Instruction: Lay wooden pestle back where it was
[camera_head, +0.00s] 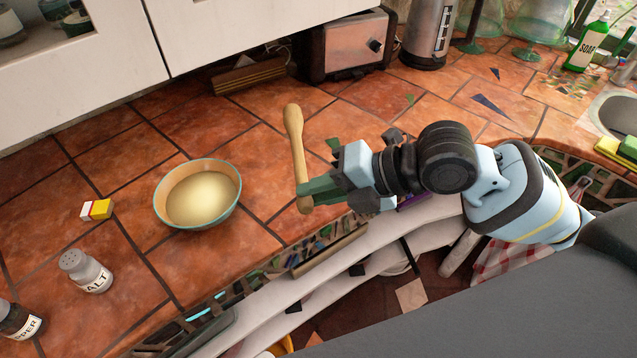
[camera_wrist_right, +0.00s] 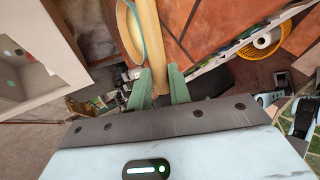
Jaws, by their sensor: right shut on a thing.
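The wooden pestle (camera_head: 295,135) is a long tan stick with a thicker rounded end pointing to the back of the counter. My right gripper (camera_head: 306,193) is shut on the pestle near its lower end, close to the counter's front edge. In the right wrist view the pestle (camera_wrist_right: 147,32) runs up from between the green fingers of the gripper (camera_wrist_right: 158,85). Whether the pestle touches the tiles or hangs above them I cannot tell. My left gripper is not in view.
A bowl (camera_head: 162,205) with pale contents stands left of the pestle. A salt shaker (camera_head: 86,272), a pepper shaker (camera_head: 18,322) and a small box (camera_head: 97,209) are farther left. A toaster (camera_head: 345,45) and a wooden block (camera_head: 250,76) are behind. Tiles between bowl and toaster are clear.

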